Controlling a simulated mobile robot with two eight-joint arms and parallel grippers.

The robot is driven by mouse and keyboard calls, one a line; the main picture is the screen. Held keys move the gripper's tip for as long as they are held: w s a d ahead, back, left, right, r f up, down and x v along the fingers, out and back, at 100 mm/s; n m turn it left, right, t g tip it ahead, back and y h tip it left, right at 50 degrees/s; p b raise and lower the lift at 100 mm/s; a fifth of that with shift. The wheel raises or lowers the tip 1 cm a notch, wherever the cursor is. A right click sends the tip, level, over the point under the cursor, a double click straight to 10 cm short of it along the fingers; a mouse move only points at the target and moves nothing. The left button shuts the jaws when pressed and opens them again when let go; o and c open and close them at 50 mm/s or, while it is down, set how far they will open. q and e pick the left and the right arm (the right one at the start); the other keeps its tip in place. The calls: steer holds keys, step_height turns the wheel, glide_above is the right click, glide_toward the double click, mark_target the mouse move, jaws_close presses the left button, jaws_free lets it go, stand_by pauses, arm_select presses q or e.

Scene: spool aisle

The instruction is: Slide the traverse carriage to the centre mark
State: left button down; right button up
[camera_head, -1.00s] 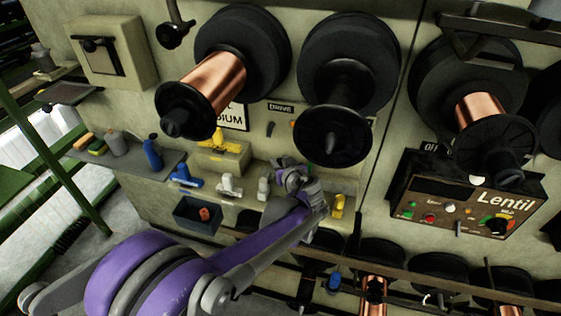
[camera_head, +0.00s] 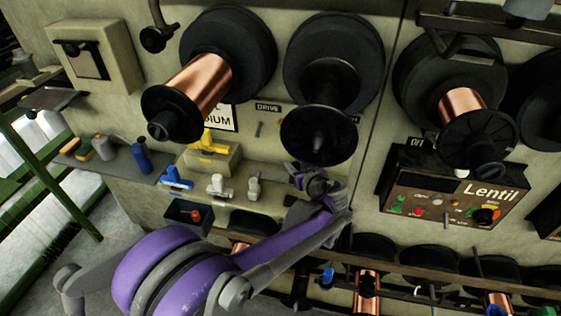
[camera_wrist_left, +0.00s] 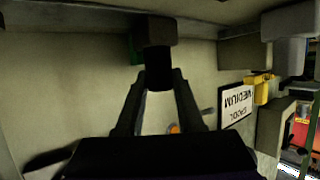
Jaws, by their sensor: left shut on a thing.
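In the left wrist view the traverse carriage (camera_wrist_left: 154,30) appears as a dark block on a pale rail, with a black cylindrical handle (camera_wrist_left: 159,70). My left gripper (camera_wrist_left: 159,82) is shut on that handle, one finger on each side. In the head view my left gripper (camera_head: 314,184) is at the machine face, just below the empty black spool (camera_head: 318,135); the carriage is hidden there by my gripper and arm. A small green patch (camera_wrist_left: 135,48) shows beside the carriage. I cannot make out the centre mark for certain. My right gripper is not in view.
A copper spool (camera_head: 203,85) sticks out at the upper left, another (camera_head: 462,107) at the right. The Lentil control box (camera_head: 452,192) is right of my gripper. A yellow clamp (camera_head: 207,144) and shelf (camera_head: 125,170) are left. Copper spools (camera_head: 367,287) line the bottom.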

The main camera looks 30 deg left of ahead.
arm_select(q)
steer(key=shift+d, duration=0.2)
steer(key=c, duration=0.5)
jaws_free()
steer(key=v, duration=1)
steer(key=shift+s+d+r, duration=0.15)
steer(key=shift+s+d, duration=0.1)
